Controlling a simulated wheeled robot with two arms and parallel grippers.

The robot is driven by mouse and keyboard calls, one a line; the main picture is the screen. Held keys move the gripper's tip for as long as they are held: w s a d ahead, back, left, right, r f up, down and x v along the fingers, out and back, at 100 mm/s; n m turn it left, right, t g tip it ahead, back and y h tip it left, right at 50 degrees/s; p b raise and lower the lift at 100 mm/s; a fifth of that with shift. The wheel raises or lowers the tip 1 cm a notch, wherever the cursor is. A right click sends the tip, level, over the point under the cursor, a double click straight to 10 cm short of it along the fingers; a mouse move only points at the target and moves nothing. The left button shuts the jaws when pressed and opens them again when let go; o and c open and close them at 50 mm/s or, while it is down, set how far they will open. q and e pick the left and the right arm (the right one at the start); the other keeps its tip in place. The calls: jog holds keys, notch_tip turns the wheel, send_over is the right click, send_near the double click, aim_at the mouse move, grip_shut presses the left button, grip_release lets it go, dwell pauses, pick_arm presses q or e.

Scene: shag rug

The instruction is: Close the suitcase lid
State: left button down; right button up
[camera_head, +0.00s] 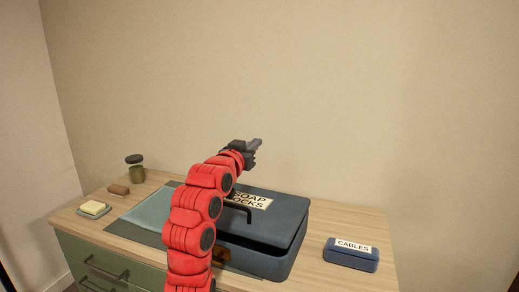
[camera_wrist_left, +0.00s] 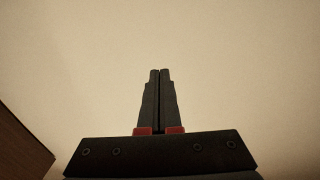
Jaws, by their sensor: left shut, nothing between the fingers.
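The blue suitcase (camera_head: 284,266) stands on the wooden top of a cabinet. Its lid (camera_head: 284,212) carries a label that partly reads "SOAP" and lies low over the base, with a dark gap along the front edge. A black handle (camera_head: 240,208) shows near the label. My red left arm crosses in front and hides the suitcase's left part. My left gripper (camera_head: 256,143) is above and behind the lid, apart from it, with empty fingers. In the left wrist view the fingers (camera_wrist_left: 160,75) are together against a plain wall.
A blue "CABLES" case (camera_head: 350,256) stands at right. A yellow block on a small dish (camera_head: 93,209), a brown block (camera_head: 119,189) and a dark-lidded jar (camera_head: 136,170) stand at left. A grey-blue flat item (camera_head: 148,214) lies left of my arm. The wall is behind.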

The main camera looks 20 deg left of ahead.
pick_arm(q)
jog(key=s+f+t+b, duration=0.1)
jog(key=s+f+b, duration=0.1)
jog(key=s+f, duration=0.1)
jog(key=s+f+t+b, duration=0.2)
jog(key=s+f+b, duration=0.1)
jog(key=s+a+f+t+b, duration=0.1)
jog(key=s+f+t+b, duration=0.1)
jog(key=s+f+b, duration=0.1)
jog(key=shift+s, duration=0.45)
jog(key=shift+s+a+f+b, duration=0.1)
jog(key=shift+s+f+b, duration=0.5)
jog(key=shift+f, duration=0.2)
